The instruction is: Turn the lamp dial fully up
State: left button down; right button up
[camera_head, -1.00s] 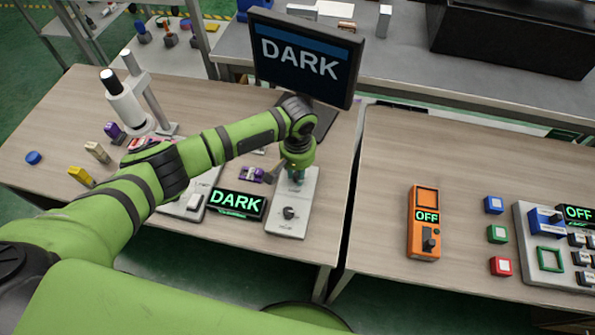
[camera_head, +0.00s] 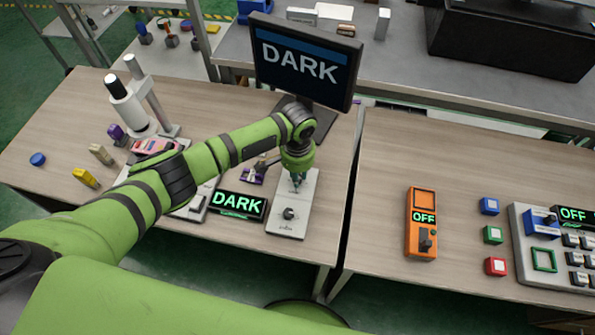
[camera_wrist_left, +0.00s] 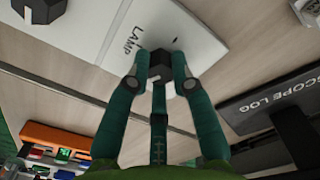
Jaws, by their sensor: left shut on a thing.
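The lamp plate (camera_head: 306,199) is a white panel near the right edge of the left table. Its printed LAMP label shows on the plate in the left wrist view (camera_wrist_left: 133,40). My left gripper (camera_head: 296,186) points down at the far half of this plate. In the left wrist view its two fingers (camera_wrist_left: 158,80) are shut on the dark, faceted lamp dial (camera_wrist_left: 158,63), beside the label. The fingers hide the dial in the head view. A small display (camera_head: 238,204) left of the plate reads DARK. My right gripper is not in view.
A second dark knob (camera_head: 289,214) sits on the near half of the plate. A monitor (camera_head: 305,62) reading DARK stands behind. A microscope (camera_head: 130,105) and small blocks are at left. The right table holds an orange box (camera_head: 422,225) reading OFF and coloured buttons.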

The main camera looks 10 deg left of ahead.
pick_arm(q)
jog(key=m, duration=0.3)
jog(key=shift+s+m+p, duration=0.1)
jog(key=shift+m+p, duration=0.25)
jog(key=shift+m, duration=0.05)
jog(key=m, duration=0.3)
jog(key=shift+m, duration=0.3)
jog(key=m, duration=0.3)
jog(key=shift+f+m, duration=0.1)
jog(key=shift+m, duration=0.2)
jog(key=m, duration=0.4)
jog(key=shift+m, duration=0.3)
jog(key=m, duration=0.3)
jog(key=shift+m+b, duration=0.3)
jog(key=m, duration=0.3)
jog(key=shift+m+b, duration=0.3)
jog(key=shift+b, duration=0.1)
jog(key=m+b, duration=0.1)
jog(key=m, duration=0.3)
jog(key=shift+m+b, duration=0.5)
jog(key=shift+m, duration=1.3)
